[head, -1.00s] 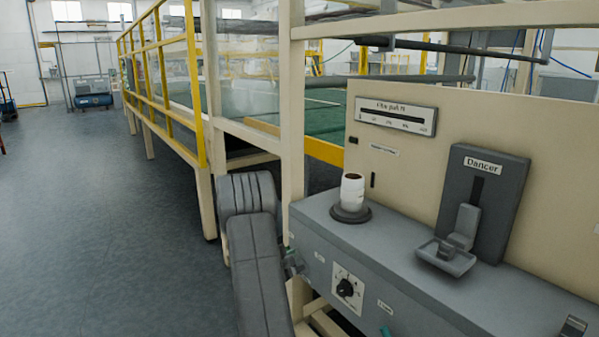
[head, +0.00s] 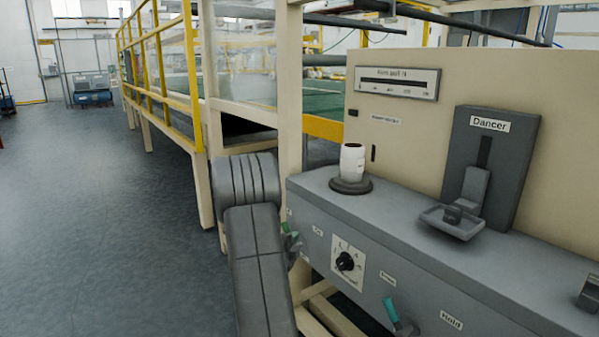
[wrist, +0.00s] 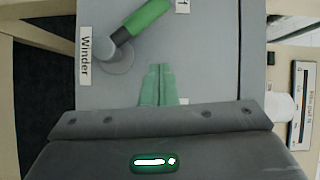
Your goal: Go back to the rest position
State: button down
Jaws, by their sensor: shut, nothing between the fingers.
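My gripper (wrist: 158,84) shows in the wrist view as two green fingers pressed together, with nothing between them. It is in front of a grey panel face (wrist: 210,70), and I cannot tell the gap to it. A lever with a green handle (wrist: 146,17) lies up and left of the fingertips, beside a "Winder" label (wrist: 85,57). The fingers and lever look apart. In the head view my grey arm hides most of what is at the panel's left end.
The grey control box (head: 400,225) carries a dial (head: 345,261), a green lever (head: 393,312) and a white roll (head: 352,161) on a dark base. A Dancer unit (head: 490,160) with a small tray stands behind. Yellow railing (head: 160,80) borders open floor (head: 90,200) at left.

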jog(key=shift+s+d+f+m+t+h+b, duration=0.35)
jog(key=shift+f+m+t+h+b, duration=0.35)
jog(key=shift+m, duration=0.55)
jog(key=shift+s+d+f+m+t+h+b, duration=0.25)
jog(key=shift+s+f+m+t+h+b, duration=0.15)
jog(key=shift+m+b, duration=0.7)
jog(key=shift+s+d+f+m+t+h+b, duration=0.3)
jog(key=shift+s+f+m+t+h+b, duration=0.3)
jog(key=shift+m, duration=0.75)
jog(key=shift+w, duration=0.1)
